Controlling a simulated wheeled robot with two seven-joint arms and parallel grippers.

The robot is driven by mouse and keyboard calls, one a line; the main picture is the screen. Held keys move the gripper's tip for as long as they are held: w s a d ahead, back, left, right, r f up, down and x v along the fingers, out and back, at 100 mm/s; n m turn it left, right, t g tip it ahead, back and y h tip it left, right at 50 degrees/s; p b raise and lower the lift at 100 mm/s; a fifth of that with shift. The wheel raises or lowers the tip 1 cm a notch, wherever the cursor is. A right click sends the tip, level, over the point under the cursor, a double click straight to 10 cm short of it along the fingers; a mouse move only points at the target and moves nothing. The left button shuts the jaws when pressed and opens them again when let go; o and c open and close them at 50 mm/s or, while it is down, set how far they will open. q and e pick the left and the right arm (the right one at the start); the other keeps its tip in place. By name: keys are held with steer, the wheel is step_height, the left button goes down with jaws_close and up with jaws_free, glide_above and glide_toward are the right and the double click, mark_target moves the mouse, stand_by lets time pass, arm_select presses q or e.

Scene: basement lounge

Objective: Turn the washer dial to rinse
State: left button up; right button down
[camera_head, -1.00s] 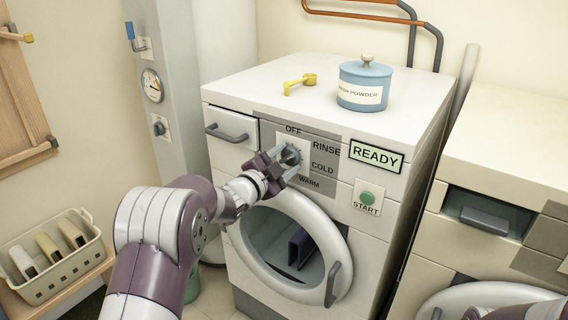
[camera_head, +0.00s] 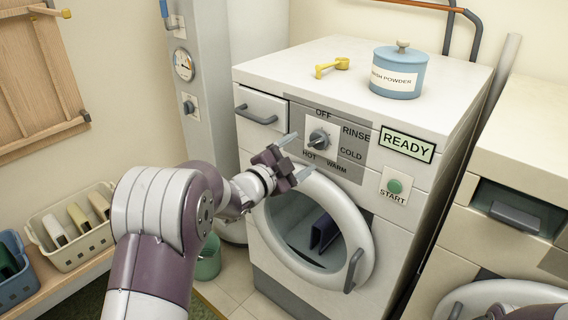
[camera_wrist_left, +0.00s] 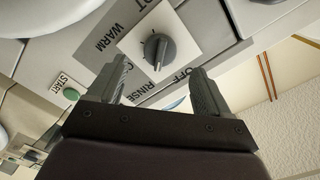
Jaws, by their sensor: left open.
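The washer (camera_head: 250,160) has a grey dial (camera_head: 319,138) on a white plate, ringed by OFF, RINSE, COLD, WARM and HOT. My left gripper (camera_head: 297,157) is open and empty, just left of and below the dial in the head view, apart from it. In the left wrist view the dial (camera_wrist_left: 158,50) lies beyond the two open fingers (camera_wrist_left: 160,82), roughly between them. Its ridge points toward the OFF and RINSE side; the exact setting is hard to tell.
A READY display (camera_head: 407,144) and a green START button (camera_head: 394,187) are right of the dial. A blue powder tin (camera_head: 400,75) and yellow scoop (camera_head: 332,67) stand on top. The round door (camera_head: 365,230) is below. A second machine (camera_head: 520,150) stands to the right.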

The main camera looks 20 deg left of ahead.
arm_select(q)
steer(key=v, duration=0.6)
steer(key=shift+s, duration=0.3)
steer(key=shift+a, duration=0.1)
